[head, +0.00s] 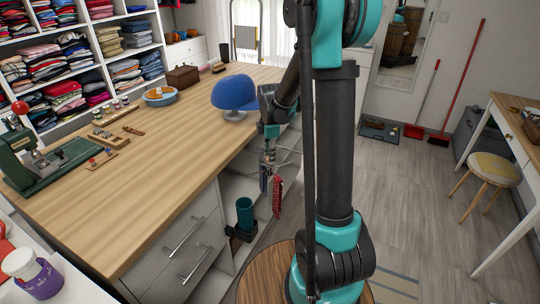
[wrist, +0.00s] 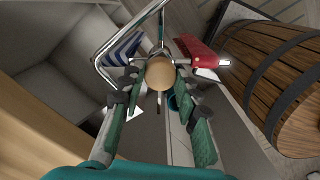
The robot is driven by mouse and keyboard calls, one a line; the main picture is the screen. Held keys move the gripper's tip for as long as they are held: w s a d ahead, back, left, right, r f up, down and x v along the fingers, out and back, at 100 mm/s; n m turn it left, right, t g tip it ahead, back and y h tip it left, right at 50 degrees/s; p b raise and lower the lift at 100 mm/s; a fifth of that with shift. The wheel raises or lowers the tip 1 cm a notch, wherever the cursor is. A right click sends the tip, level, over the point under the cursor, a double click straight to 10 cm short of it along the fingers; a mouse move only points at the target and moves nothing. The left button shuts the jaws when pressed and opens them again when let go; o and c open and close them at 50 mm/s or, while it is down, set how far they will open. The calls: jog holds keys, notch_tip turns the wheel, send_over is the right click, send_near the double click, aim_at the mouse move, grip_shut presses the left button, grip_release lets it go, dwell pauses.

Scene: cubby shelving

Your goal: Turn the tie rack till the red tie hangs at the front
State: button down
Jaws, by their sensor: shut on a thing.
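The tie rack (wrist: 103,62) has chrome arms around a round wooden knob (wrist: 161,74). My gripper (wrist: 157,85) has its green-padded fingers on both sides of this knob and is shut on it. The red tie (wrist: 197,52) hangs from an arm to the right of the knob in the wrist view. A blue and white striped tie (wrist: 124,47) hangs to the left. In the head view my gripper (head: 269,139) is above the rack at the bench's side. The red tie (head: 277,197) hangs there to the right of a dark tie (head: 264,178).
The wooden bench top (head: 170,150) bears a blue cap (head: 235,92) on a stand close to my arm. Open cubbies lie below the rack, with a teal cylinder (head: 244,213) in one. A wooden barrel (wrist: 285,85) stands close at the right in the wrist view.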

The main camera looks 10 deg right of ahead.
jog(key=c, duration=1.1)
grip_release()
